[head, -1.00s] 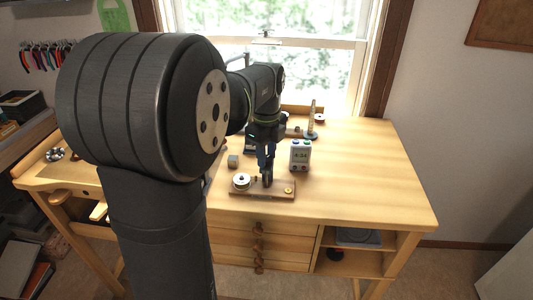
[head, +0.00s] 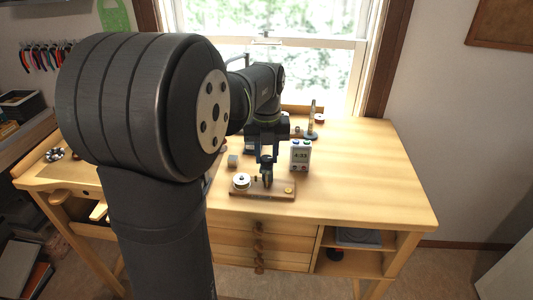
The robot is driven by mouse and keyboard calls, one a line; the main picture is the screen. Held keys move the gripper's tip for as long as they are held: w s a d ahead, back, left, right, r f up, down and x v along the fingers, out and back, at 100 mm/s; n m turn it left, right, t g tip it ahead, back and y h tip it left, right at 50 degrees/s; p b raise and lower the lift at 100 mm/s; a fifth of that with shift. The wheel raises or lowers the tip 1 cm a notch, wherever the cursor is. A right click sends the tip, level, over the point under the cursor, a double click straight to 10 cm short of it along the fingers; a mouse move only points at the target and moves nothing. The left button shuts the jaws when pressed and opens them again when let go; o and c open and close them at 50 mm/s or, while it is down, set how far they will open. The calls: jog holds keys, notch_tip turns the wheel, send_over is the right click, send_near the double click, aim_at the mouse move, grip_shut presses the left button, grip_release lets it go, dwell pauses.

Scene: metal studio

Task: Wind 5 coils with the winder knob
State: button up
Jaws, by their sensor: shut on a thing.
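The winder is a wooden base (head: 277,194) near the front of the bench. A white spool (head: 241,181) stands at its left end and a small brass-coloured piece (head: 288,190) sits at its right end. My gripper (head: 267,184) points down over the middle of the base, between these two. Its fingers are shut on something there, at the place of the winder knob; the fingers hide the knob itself. A grey counter box (head: 300,155) with a small lit display stands just behind and to the right; its digits are too small to read surely.
A small grey block (head: 233,161) lies behind the spool. A stand with an upright rod (head: 312,122) and other small items are at the back by the window. The right side of the bench top (head: 375,175) is clear.

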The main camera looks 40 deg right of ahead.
aim_at(267, 158)
jog(key=shift+m, duration=0.6)
jog(key=o, duration=1)
notch_tip(267, 158, up, 18)
jog(key=shift+f, duration=0.25)
